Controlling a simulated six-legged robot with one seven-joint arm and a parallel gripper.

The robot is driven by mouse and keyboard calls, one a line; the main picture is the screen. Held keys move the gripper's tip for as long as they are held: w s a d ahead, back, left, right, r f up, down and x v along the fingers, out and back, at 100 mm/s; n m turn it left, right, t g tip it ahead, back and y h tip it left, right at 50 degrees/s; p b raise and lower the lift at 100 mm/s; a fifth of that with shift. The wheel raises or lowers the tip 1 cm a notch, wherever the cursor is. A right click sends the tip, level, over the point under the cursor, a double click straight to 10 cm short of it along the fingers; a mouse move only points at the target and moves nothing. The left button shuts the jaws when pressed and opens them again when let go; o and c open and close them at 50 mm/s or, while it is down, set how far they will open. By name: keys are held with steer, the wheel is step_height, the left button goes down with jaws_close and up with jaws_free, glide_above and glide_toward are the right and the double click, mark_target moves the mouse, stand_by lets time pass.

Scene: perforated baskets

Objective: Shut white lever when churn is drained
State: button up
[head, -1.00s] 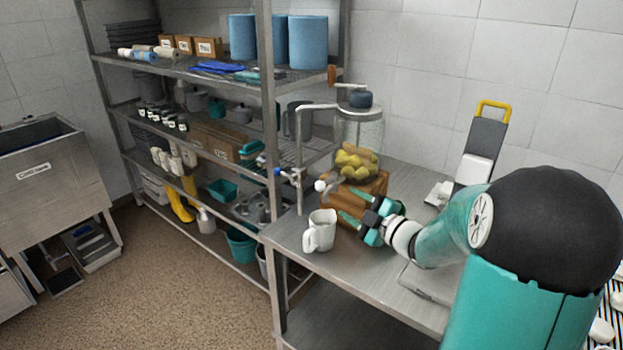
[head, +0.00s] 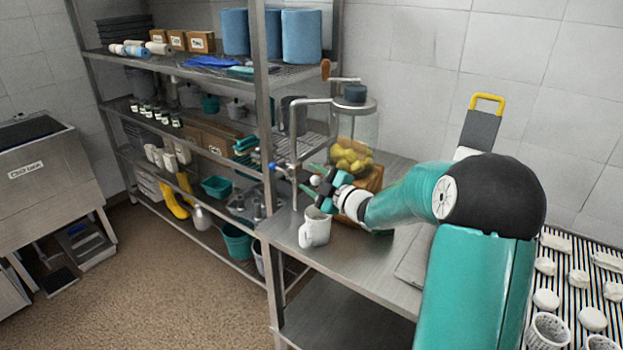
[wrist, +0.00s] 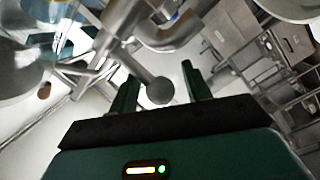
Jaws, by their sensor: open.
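The churn is a glass jar (head: 352,157) with a dark lid and side crank, holding yellow lumps on a wooden block (head: 371,182). A pale round knob (head: 315,181), which looks like the white lever's end, shows beside the jar at my gripper (head: 314,186). In the wrist view the knob (wrist: 160,91) looks grey and lies between the open fingers of my gripper (wrist: 160,88), with a metal pipe behind it. I cannot tell whether the fingers touch it. The churn's outlet and any liquid inside are not clear.
A white mug (head: 316,227) stands on the steel table (head: 345,262) just below my gripper. A thin metal standpipe (head: 294,150) rises beside the shelf rack (head: 263,110). A grey board with a yellow handle (head: 480,128) leans at the wall. White pieces lie on a striped rack (head: 562,270).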

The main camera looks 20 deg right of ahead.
steer(key=shift+w+a, duration=0.15)
steer(key=shift+w, duration=0.25)
jaws_close()
